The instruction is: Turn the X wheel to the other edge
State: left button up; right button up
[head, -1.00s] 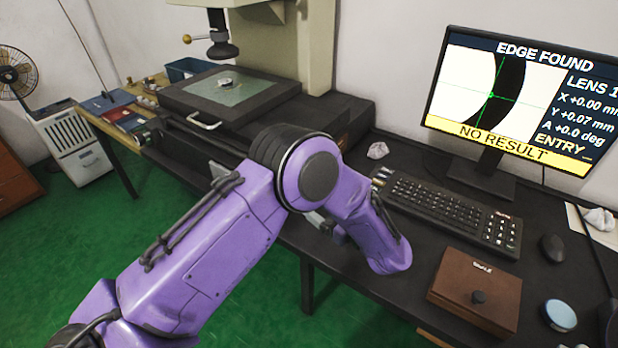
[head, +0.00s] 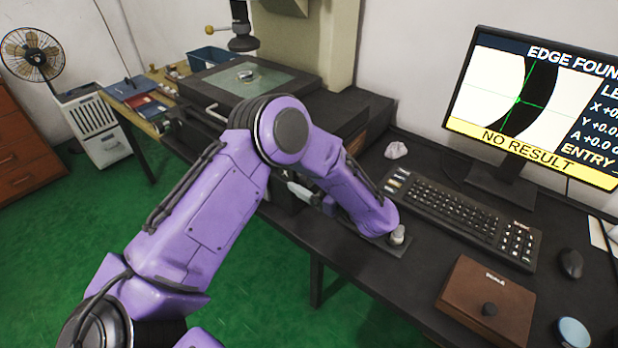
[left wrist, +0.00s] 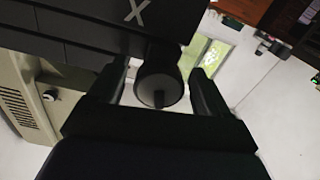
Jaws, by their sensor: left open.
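The X wheel (left wrist: 160,80) is a black round knob with a short stub in its face, below a white X mark on a dark housing. In the left wrist view, my open left gripper (left wrist: 163,72) has one finger on each side of it; I cannot tell whether either touches. In the head view my purple left arm hides the wheel and most of that gripper. The monitor (head: 540,105) shows a dark curved band with a green cross on it, "EDGE FOUND" and "NO RESULT". A small ring (head: 245,75) lies on the glass stage (head: 270,82).
A keyboard (head: 450,210), mouse (head: 570,263) and brown box (head: 485,300) stand on the black desk to the right of my arm. A small grey knob (head: 398,235) stands close by my forearm. A blue bin (head: 210,57) is behind the stage.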

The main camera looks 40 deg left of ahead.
pick_arm(q)
jog(key=c, duration=1)
jog(key=n, duration=0.3)
jog(key=n+b, duration=0.1)
jog(key=n, duration=0.2)
jog(key=shift+w+n, duration=0.1)
jog(key=shift+n, duration=0.3)
jog(key=n+b, duration=0.2)
jog(key=n, duration=0.2)
jog(key=shift+n+b, duration=0.65)
jog(key=shift+n, duration=0.95)
jog(key=shift+r, duration=0.1)
